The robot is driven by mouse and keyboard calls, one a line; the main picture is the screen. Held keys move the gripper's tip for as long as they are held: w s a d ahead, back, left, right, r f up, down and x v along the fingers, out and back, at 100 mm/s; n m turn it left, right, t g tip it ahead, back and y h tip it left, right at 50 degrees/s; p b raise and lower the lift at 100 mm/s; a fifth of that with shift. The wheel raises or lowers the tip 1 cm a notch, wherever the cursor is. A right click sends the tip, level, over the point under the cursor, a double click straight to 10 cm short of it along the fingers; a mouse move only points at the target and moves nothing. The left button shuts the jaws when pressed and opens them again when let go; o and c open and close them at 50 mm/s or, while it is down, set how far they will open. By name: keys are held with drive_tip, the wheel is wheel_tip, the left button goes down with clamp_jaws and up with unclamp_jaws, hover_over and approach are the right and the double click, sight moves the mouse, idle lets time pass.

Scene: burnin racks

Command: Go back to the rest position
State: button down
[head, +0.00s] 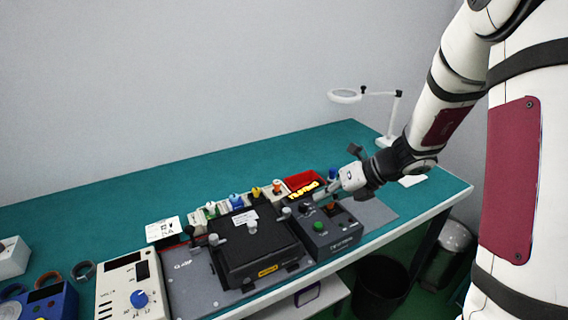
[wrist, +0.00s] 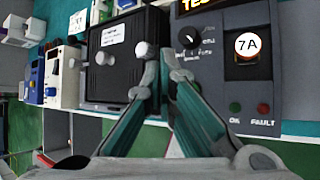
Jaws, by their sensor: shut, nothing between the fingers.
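My gripper (wrist: 164,66) is shut and empty in the wrist view, its fingertips together at the edge between the black fixture (wrist: 112,65) and the grey control box (wrist: 240,70). In the head view my gripper (head: 312,197) is over the control box (head: 330,236), near its lit yellow display (head: 303,189). Whether the fingertips touch the box I cannot tell.
The black fixture (head: 256,252) sits on a grey plate left of the control box. A white meter with a blue knob (head: 138,299) stands further left. A red bin (head: 304,180) lies behind, and a magnifier lamp (head: 345,96) stands at the back right. The teal bench (head: 130,200) is clear at the back.

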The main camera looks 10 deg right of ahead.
drive_tip(key=s+a+r+n+g+h, duration=0.1)
drive_tip(key=s+a+r+n, duration=0.2)
drive_tip(key=s+r+n, duration=0.4)
drive_tip(key=s+a+r+n+g+h, duration=0.1)
drive_tip(key=s+a+r+n, duration=0.2)
drive_tip(key=s+r+n, duration=0.45)
drive_tip(key=s+d+r+n+h, duration=0.1)
drive_tip(key=s+d+n+h, duration=0.1)
drive_tip(key=s+n, duration=0.4)
drive_tip(key=s+d+r+n+t+h, duration=0.1)
drive_tip(key=s+d+n+h, duration=0.2)
drive_tip(key=n, duration=1)
drive_tip(key=s, duration=0.3)
drive_tip(key=shift+s+d+r+n+t, duration=0.3)
drive_tip(key=shift+r+n, duration=0.05)
